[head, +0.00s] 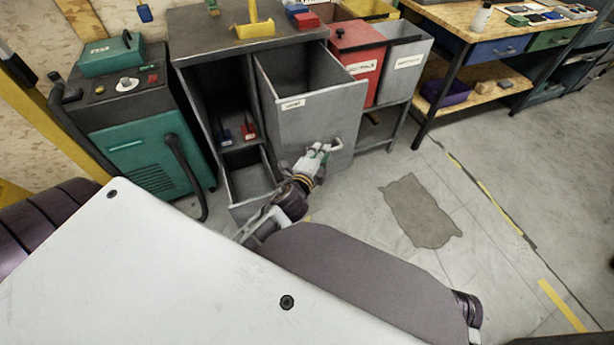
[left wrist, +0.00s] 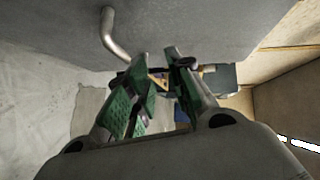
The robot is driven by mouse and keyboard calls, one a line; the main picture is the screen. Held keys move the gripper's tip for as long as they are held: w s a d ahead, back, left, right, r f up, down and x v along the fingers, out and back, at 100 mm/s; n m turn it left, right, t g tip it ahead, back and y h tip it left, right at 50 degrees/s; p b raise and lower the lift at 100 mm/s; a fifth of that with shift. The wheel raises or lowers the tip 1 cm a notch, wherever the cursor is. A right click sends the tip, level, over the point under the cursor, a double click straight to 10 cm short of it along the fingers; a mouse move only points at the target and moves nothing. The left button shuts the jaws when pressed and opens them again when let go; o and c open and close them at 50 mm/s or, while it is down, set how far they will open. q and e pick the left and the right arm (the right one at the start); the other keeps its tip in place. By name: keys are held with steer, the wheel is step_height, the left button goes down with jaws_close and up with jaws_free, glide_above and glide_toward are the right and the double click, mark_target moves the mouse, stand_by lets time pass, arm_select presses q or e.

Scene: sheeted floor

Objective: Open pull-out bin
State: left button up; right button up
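The grey pull-out bin (head: 318,118) stands out from the dark cabinet (head: 210,42), with its open top and empty-looking inside visible in the head view. It has a small label and a metal handle (head: 336,146) low on the right of its front. My left gripper (head: 322,153) is in front of the bin, close to the handle. In the left wrist view the bin front (left wrist: 190,25) fills the top and the handle (left wrist: 112,35) lies left of my gripper (left wrist: 159,58), apart from the fingers. The fingers are parted with nothing between them. My right gripper is not seen.
A lower grey bin (head: 250,185) also stands out, left of my gripper. A red bin (head: 358,55) and a light grey bin (head: 402,62) are on the right. A green machine (head: 140,135) stands left, a workbench (head: 480,18) right. The floor at right is clear.

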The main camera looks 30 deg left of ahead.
arm_select(q)
steer(key=f+v, duration=0.2)
steer(key=v, duration=0.8)
steer(key=shift+s+d+r, duration=0.2)
steer(key=shift+s+r, duration=0.05)
steer(key=shift+r, duration=0.1)
stand_by(1.2)
stand_by(0.4)
steer(key=shift+d+f, duration=0.1)
stand_by(0.5)
